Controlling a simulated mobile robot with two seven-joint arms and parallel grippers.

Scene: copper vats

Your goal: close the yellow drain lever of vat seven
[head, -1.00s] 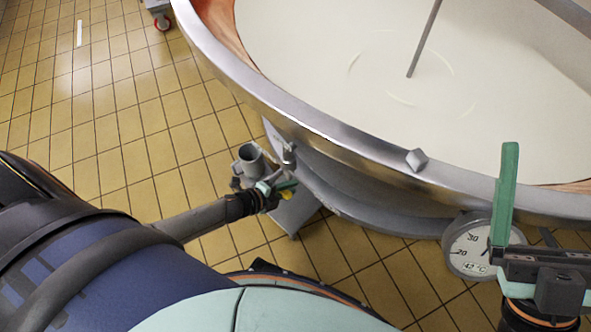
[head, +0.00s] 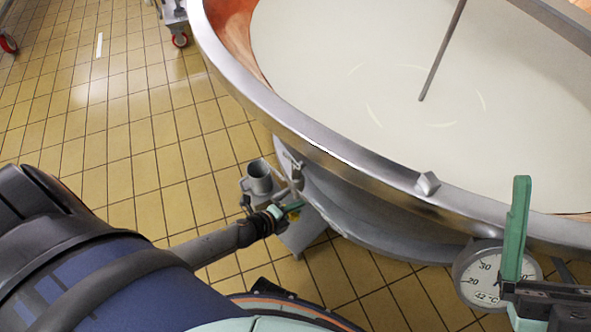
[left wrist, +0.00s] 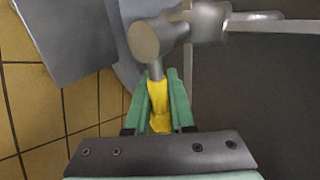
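The yellow drain lever (left wrist: 158,100) shows in the left wrist view, pointing from the grey metal valve (left wrist: 172,35) down between my green fingers. My left gripper (left wrist: 160,95) has one finger along each side of it and appears shut on it. In the head view my left gripper (head: 294,208) is low beside the vat (head: 350,165), just below the grey drain outlet (head: 258,178); the lever is hidden there. My right gripper (head: 517,235) is at the right edge, before the vat's rim, with only one green finger clearly visible.
A round dial thermometer (head: 485,272) hangs on the vat's side close to my right gripper. The vat holds white liquid (head: 370,70) with a thin rod in it. Tiled floor (head: 120,130) is open at left. Wheeled equipment (head: 176,25) stands at the back.

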